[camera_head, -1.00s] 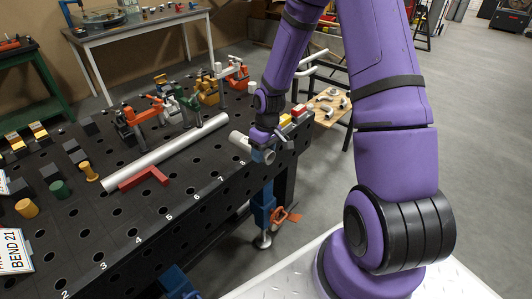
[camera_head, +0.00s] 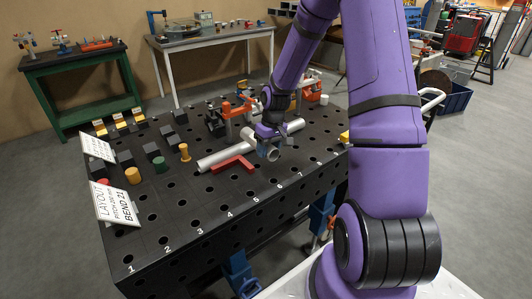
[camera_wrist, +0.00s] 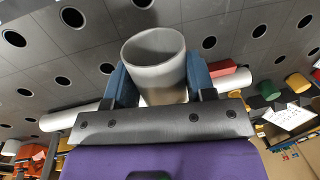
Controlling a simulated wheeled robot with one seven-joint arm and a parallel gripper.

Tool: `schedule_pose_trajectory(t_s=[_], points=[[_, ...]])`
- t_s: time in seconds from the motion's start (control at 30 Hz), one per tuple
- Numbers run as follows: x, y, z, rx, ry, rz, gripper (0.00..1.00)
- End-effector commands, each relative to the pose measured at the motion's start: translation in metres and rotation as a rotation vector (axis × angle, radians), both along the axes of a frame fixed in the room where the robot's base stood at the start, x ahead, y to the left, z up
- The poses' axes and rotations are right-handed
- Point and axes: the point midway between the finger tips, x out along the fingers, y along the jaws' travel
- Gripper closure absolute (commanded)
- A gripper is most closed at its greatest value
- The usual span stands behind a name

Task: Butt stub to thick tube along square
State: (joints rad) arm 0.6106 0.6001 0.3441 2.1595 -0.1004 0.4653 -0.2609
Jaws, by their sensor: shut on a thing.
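The stub is a short, wide grey tube (camera_wrist: 155,62) with its open end toward the wrist camera. My gripper (camera_wrist: 160,82) is shut on it, with blue fingers on both sides. In the head view the stub (camera_head: 273,153) hangs below my gripper (camera_head: 268,138), close to the thick tube and right of the square. The thick tube (camera_head: 213,161) is long and pale grey and lies on the table, its middle hidden behind my gripper. The red square (camera_head: 233,164) lies flat in front of the tube's left part. I cannot tell whether the stub touches the table or tube.
The black table (camera_head: 205,205) is full of holes, with its front strip clear. Orange clamps (camera_head: 237,107) stand behind the tube. Dark blocks and a yellow peg (camera_head: 185,152) stand at the left, near white layout cards (camera_head: 118,205). Other benches stand farther back.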

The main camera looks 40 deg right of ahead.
Motion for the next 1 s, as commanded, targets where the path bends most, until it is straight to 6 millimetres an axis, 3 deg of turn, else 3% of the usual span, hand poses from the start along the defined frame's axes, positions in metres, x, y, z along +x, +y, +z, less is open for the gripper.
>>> schedule_pose_trajectory(t_s=[0.63,1.0], points=[[0.000,0.000,-0.044,0.001,0.001,0.000,0.83],[0.000,0.000,-0.047,0.000,-0.001,0.000,0.83]])
